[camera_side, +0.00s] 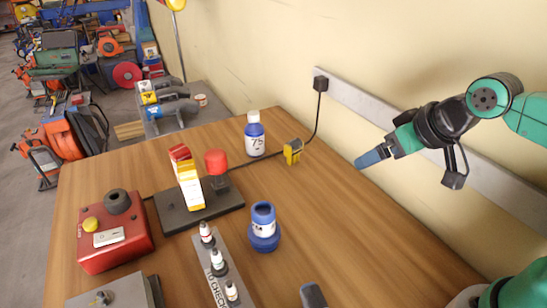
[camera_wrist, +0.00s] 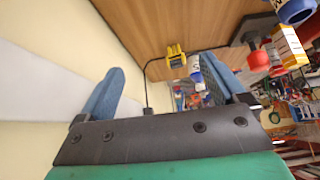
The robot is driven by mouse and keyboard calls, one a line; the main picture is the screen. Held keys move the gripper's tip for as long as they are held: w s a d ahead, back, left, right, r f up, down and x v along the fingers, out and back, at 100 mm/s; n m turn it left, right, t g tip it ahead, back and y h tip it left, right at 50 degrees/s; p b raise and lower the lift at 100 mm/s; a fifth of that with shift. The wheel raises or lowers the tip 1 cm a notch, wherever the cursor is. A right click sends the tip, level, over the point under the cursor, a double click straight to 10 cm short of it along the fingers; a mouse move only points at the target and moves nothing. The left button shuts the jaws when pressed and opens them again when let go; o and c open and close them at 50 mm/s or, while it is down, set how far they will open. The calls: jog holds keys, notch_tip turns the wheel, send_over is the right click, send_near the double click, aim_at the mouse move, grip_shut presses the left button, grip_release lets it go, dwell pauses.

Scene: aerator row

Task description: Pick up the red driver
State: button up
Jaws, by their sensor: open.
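No shape that is plainly a screwdriver shows in either view. The nearest match to a red driver is an upright thing with a red cylindrical top (camera_side: 216,162) and a dark lower part, standing on a black base (camera_side: 172,220). It also shows at the right of the wrist view (camera_wrist: 258,60). My gripper (camera_side: 362,161) is in the air to the right of it, near the wall and well apart from it. In the wrist view its two blue fingers (camera_wrist: 163,68) are spread with nothing between them.
A yellow-and-white carton (camera_side: 190,186) stands beside the red-topped thing.

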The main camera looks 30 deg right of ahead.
jog(key=w+a+r+m+g+y, duration=0.1)
jog(key=w+a+r+m+y, duration=0.1)
jog(key=w+a+m+y, duration=0.3)
jog(key=m+g+y, duration=0.2)
jog(key=m+y, duration=0.6)
jog(key=m, duration=0.3)
send_near(215, 156)
jog(key=w+a, duration=0.2)
jog(key=f+m+y, duration=0.2)
jog(key=w+a+f+m+y, duration=0.1)
jog(key=shift+f, duration=0.35)
jog(key=shift+m+g+y, duration=0.3)
jog(key=shift+m+y, duration=0.2)
jog(key=shift+y, duration=0.2)
jog(key=shift+w+a+f, duration=0.15)
jog(key=shift+a, duration=0.8)
jog(key=shift+w+a+f, duration=0.15)
jog(key=shift+a, duration=0.8)
jog(key=shift+w+a+f, duration=0.15)
jog(key=shift+a, duration=0.75)
grip_shut()
